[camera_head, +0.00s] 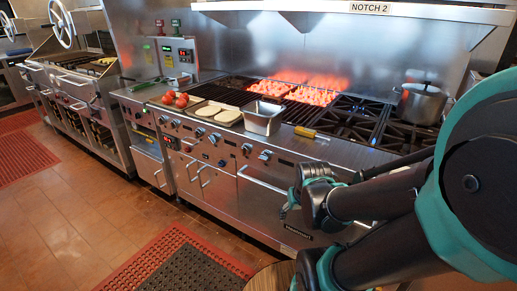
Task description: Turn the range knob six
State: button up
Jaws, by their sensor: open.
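The range (225,170) stands across the middle with a row of several round knobs on its front panel. The rightmost knob I can make out (265,155) is right of another knob (247,148). No number can be read on any knob, so I cannot tell which is range knob six. The panel's right part is partly hidden by my arm.
A metal pan (263,118) sits at the range top's front edge. Glowing coals (312,95) lie behind it. A lidded pot (421,103) stands at the back right. An oven handle (262,182) juts out below the knobs. Floor mats (165,250) lie front left; tiled floor there is open.

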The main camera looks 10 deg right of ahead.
aim_at(265, 156)
jog(key=u, duration=0.65)
jog(key=k+l+u, duration=0.25)
jog(key=u, duration=0.2)
jog(key=k+l+u, duration=0.1)
jog(key=k+u, duration=0.35)
jog(key=k, duration=0.25)
